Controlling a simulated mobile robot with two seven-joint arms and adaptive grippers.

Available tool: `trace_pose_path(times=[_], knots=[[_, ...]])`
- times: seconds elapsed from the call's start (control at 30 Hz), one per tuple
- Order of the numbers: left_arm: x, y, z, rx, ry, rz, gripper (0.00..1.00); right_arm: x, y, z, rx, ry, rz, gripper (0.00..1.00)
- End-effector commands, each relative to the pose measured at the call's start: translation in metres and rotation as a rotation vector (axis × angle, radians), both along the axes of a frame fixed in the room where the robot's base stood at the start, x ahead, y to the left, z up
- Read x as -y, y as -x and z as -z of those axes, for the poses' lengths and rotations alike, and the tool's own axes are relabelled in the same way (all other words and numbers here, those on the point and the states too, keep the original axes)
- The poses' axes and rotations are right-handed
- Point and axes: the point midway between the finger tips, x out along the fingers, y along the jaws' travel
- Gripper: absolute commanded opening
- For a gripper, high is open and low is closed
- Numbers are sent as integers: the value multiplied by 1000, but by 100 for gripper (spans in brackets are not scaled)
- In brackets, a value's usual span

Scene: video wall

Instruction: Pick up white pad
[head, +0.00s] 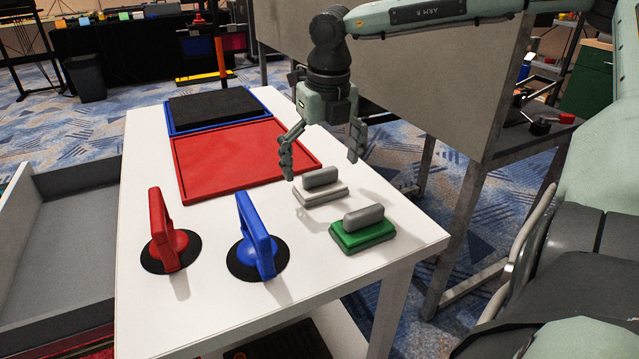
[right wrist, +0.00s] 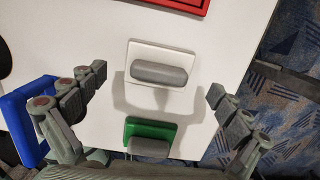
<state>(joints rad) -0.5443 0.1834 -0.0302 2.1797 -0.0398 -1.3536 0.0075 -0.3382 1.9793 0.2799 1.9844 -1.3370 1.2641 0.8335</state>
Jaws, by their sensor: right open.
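The white pad (head: 308,196) lies on the white table and has a grey rounded handle (head: 321,177) on top. My right gripper (head: 322,158) is open and empty above the pad, with its fingers spread to either side. In the right wrist view the white pad (right wrist: 143,52) lies ahead of the gap between the open fingers (right wrist: 155,98), with its handle running left to right. The fingers do not touch it. My left gripper is in neither view.
A green pad (head: 362,235) with a grey handle sits close in front of the white pad. Blue (head: 257,236) and red (head: 163,230) suction lifters stand to the left. A red tray (head: 235,160) lies behind. The white table (head: 210,308) has bare room at its front.

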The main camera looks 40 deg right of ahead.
Motion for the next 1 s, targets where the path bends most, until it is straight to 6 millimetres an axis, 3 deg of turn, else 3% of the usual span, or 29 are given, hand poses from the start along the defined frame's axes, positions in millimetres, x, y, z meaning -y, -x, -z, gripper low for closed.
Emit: trace_pose_path(times=[0.13, 0.4, 1.0], knots=[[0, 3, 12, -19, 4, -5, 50, 0, -2, 18, -2, -1, 0, 100], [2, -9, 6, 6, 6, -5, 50, 0, -3, 21, 2, 0, 1, 100], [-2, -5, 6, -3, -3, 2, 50, 1, -2, 21, -1, 0, 0, 30]])
